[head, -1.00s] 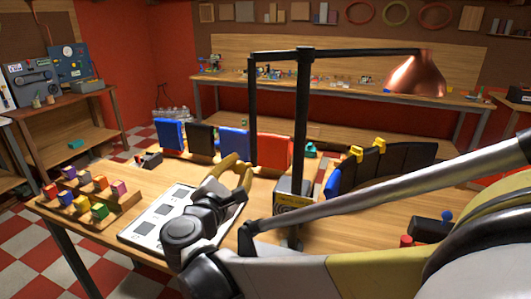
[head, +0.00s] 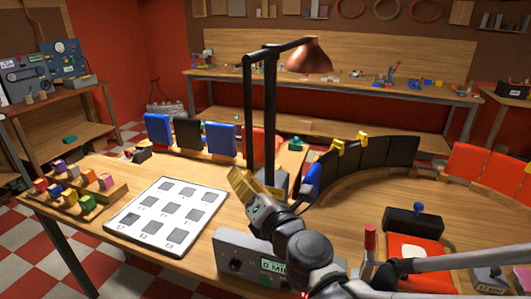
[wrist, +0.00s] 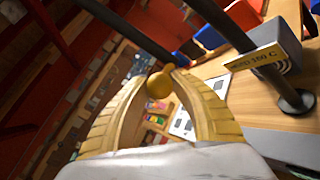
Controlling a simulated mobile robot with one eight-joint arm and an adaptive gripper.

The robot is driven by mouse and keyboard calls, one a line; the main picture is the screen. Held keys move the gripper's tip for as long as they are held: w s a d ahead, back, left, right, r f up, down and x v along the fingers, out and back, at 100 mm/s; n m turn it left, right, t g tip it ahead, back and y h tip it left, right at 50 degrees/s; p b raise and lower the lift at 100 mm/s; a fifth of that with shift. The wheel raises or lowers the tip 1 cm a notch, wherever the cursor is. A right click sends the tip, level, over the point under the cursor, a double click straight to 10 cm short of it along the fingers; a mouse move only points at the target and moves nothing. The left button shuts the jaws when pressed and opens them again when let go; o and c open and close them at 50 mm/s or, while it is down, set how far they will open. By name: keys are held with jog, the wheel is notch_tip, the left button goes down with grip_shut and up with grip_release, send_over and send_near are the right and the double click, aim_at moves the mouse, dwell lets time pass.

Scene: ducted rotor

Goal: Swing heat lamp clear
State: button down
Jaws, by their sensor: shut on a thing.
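The heat lamp has a copper shade (head: 308,55) on a black horizontal arm (head: 282,46), carried by a black upright post (head: 269,120). A second black bar (head: 249,110) hangs from the arm's near end. A yellow ball knob (wrist: 159,86) sits at this bar's lower end in the wrist view. My gripper (head: 240,178) is shut on the knob; its yellow fingers (wrist: 162,82) lie on either side of it. In the head view my gripper hides the knob and part of the base.
A white board with dark squares (head: 168,214) lies left of my gripper. A tray of coloured blocks (head: 118,193) is further left. A grey control box (head: 228,258) stands in front. Dark upright panels (head: 370,158) curve to the right, with a red-topped unit (head: 415,248) before them.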

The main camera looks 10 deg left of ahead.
jog(key=shift+d, duration=0.35)
jog(key=c, duration=1)
grip_release()
jog(key=shift+d, duration=0.1)
jog(key=shift+c, duration=0.2)
jog(key=v, duration=1.2)
jog(key=shift+d, duration=0.15)
jog(key=shift+w+r, duration=0.1)
jog(key=shift+w, duration=0.05)
